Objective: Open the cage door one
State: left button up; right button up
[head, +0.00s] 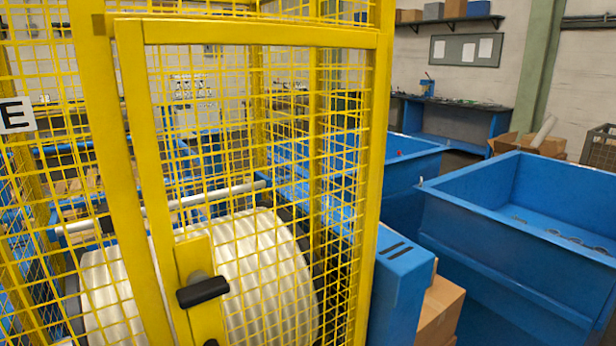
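The yellow mesh cage door (257,38) fills the middle of the head view, in a yellow frame. It appears shut in the frame. A black handle (203,291) sits on a yellow plate (193,255) at the door's lower left side. Neither of my grippers shows in this view. Nothing touches the handle. Behind the mesh is a large pale ribbed drum (262,262). The bottom of the door is cut off by the picture's lower edge.
Large blue bins (500,250) stand to the right of the cage. A blue box-like unit (398,285) and cardboard boxes (440,310) are close to the door's right post. A workbench (450,112) stands at the back wall. A sign with an E (16,115) hangs at the left.

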aim_at(200, 325)
jog(key=z, duration=0.4)
jog(key=k, duration=1.4)
jog(key=u, duration=0.8)
jog(key=i, duration=1)
jog(key=u, duration=0.05)
